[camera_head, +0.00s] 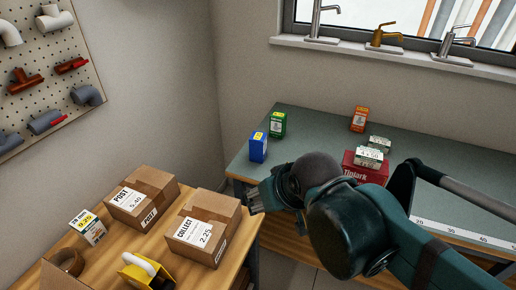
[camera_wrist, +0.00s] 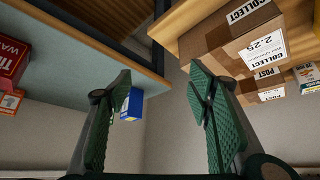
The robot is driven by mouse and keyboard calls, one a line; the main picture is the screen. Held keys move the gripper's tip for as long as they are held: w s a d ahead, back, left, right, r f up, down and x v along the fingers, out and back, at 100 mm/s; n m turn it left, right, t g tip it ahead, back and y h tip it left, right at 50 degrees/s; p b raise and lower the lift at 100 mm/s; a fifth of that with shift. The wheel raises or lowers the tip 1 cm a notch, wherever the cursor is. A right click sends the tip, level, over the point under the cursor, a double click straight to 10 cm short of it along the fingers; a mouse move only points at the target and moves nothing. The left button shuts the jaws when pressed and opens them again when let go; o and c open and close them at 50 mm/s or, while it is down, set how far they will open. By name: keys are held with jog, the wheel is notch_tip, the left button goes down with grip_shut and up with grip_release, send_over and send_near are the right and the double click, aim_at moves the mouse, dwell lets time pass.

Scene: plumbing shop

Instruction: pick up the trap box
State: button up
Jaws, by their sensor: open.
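The small cartons on the grey-green bench have labels too small to read, so I cannot tell which is the trap box. A blue carton (camera_head: 258,147) stands near the bench's left edge, with a green carton (camera_head: 278,124) just behind it. An orange-red carton (camera_head: 359,119) stands further right. My gripper (camera_head: 257,197) is open and empty, in front of the bench's left end. In the wrist view, which looks upside down, the blue carton (camera_wrist: 132,104) shows beyond the left finger of my gripper (camera_wrist: 160,85), partly hidden by it and apart from it.
A red case (camera_head: 364,171) and pale packs (camera_head: 372,157) stand at mid-bench, partly behind my arm. The wooden table (camera_head: 105,252) holds a POST carton (camera_head: 143,196), a COLLECT carton (camera_head: 203,226), a tape roll (camera_head: 66,263) and a yellow dispenser (camera_head: 135,275). Taps line the window sill (camera_head: 400,52).

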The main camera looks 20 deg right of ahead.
jog(key=shift+r, duration=0.1)
jog(key=m+g+h+p, duration=0.3)
jog(key=m+p, duration=0.4)
jog(key=p, duration=1.1)
send_near(257, 138)
notch_tip(257, 138, down, 3)
jog(key=shift+w+d+f+m+g+p, duration=0.15)
jog(key=shift+w+d+f+m+p, duration=0.15)
jog(key=shift+w, duration=0.25)
jog(key=shift+w+d+f+m+g+p, duration=0.1)
jog(key=shift+w+d+f+g+p, duration=0.1)
jog(key=shift+w+d+p, duration=0.25)
jog(key=shift+w+a, duration=0.1)
jog(key=shift+f, duration=0.1)
jog(key=shift+x, duration=1.3)
